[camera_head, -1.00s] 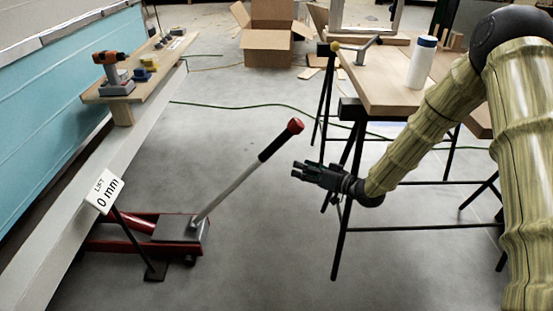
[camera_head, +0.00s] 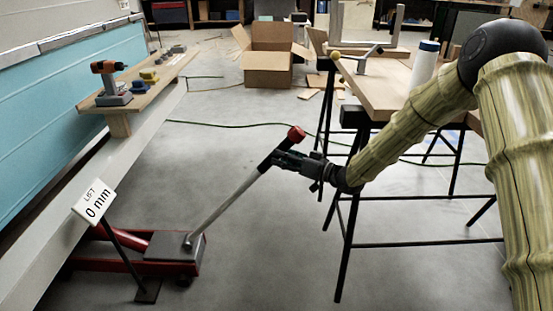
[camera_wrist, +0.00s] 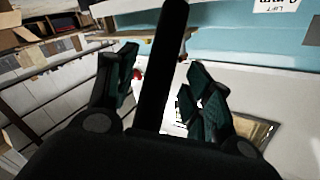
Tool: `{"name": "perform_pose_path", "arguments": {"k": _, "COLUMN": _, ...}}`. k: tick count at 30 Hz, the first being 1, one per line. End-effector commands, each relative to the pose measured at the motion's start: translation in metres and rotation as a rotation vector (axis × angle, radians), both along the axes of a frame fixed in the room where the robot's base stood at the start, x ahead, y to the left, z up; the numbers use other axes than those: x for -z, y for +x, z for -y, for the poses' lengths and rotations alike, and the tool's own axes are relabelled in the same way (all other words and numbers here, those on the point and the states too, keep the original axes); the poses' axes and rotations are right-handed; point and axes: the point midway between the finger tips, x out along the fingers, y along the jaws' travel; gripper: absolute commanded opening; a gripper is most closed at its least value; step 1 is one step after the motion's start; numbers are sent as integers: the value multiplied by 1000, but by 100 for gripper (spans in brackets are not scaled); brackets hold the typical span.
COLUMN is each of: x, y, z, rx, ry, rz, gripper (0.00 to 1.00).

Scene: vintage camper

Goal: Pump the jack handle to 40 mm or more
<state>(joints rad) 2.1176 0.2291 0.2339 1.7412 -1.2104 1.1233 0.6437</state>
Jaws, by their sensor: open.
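The red floor jack (camera_head: 115,265) stands on the floor at the lower left, partly under the camper's edge. Its handle (camera_head: 225,208) slants up and right to a black grip and a red end knob (camera_head: 296,133). The lift sign (camera_head: 94,201) on a black post reads 0 mm. My gripper (camera_head: 277,158) is at the black grip, just below the knob. In the wrist view a black bar, apparently the handle grip (camera_wrist: 163,60), runs between the open fingers of my gripper (camera_wrist: 160,85). I cannot tell whether either finger touches it.
A wooden shelf (camera_head: 150,88) on the left holds a drill (camera_head: 110,82) and small items. A workbench (camera_head: 383,92) on black trestle legs stands at the right, close to my arm. A cardboard box (camera_head: 268,68) is at the back. The floor between is largely clear.

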Motion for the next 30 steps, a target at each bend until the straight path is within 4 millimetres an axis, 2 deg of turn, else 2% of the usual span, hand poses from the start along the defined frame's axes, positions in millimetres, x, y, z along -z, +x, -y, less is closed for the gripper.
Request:
{"name": "perform_pose_path", "arguments": {"k": 7, "x": 1, "y": 13, "z": -22, "rx": -1, "ry": 0, "rz": 1, "gripper": 51}}
{"name": "perform_pose_path", "arguments": {"k": 19, "x": 0, "y": 17, "z": -27, "rx": 0, "ry": 1, "rz": 0, "gripper": 51}}
{"name": "perform_pose_path", "arguments": {"k": 20, "x": 0, "y": 17, "z": -27, "rx": 0, "ry": 1, "rz": 0, "gripper": 47}}
{"name": "perform_pose_path", "arguments": {"k": 27, "x": 0, "y": 16, "z": -26, "rx": 0, "ry": 1, "rz": 0, "gripper": 4}}
{"name": "perform_pose_path", "arguments": {"k": 28, "x": 0, "y": 16, "z": -26, "rx": 0, "ry": 1, "rz": 0, "gripper": 0}}
{"name": "perform_pose_path", "arguments": {"k": 30, "x": 0, "y": 16, "z": -26, "rx": 1, "ry": 0, "rz": 0, "gripper": 0}}
